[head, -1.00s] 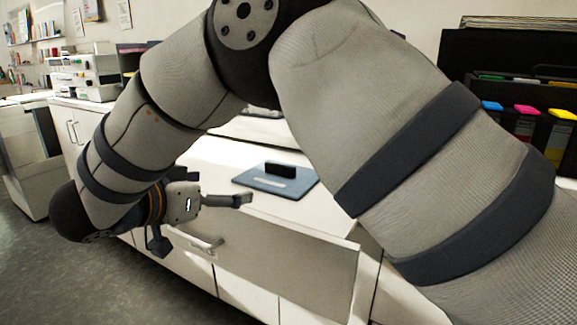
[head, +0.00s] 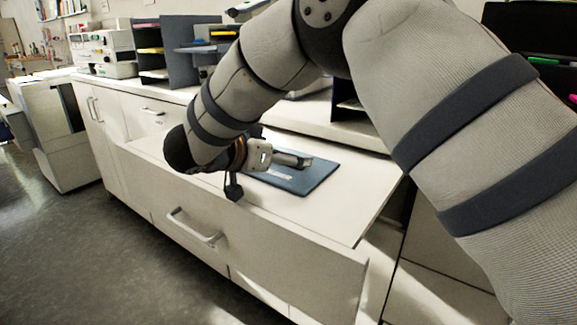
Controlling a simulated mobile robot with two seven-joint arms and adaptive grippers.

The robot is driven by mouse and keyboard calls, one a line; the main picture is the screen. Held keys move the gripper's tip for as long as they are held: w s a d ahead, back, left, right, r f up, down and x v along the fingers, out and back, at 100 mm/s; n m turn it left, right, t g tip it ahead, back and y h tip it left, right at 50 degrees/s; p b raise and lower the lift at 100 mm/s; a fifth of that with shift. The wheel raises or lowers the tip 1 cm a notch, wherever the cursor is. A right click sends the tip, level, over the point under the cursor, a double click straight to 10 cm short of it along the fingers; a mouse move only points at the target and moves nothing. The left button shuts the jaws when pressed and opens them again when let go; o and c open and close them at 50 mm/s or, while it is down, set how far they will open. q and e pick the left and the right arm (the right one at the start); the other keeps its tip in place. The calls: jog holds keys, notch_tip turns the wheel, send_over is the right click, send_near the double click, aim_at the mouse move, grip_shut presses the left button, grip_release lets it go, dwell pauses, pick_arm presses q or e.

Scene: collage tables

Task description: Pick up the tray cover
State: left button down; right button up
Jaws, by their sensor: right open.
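The tray cover (head: 312,181) is a flat blue-grey panel with a pale label. It lies flat on the white surface of the cabinet. My right gripper (head: 290,159) reaches over the cover from the left, with its fingers open at the cover's middle. The black handle on the cover is hidden behind the fingers, so I cannot tell whether they touch it. My left gripper is out of view.
The white cabinet (head: 350,220) has a front panel with a bar handle (head: 195,227). Dark paper shelves (head: 165,55) and a white machine (head: 100,50) stand at the back. Grey floor (head: 90,240) is clear at the lower left.

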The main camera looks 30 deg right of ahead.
jog(key=shift+w+d+f, duration=0.25)
jog(key=shift+d+f, duration=0.1)
jog(key=shift+d, duration=0.25)
jog(key=c, duration=1.3)
jog(key=shift+r, duration=0.1)
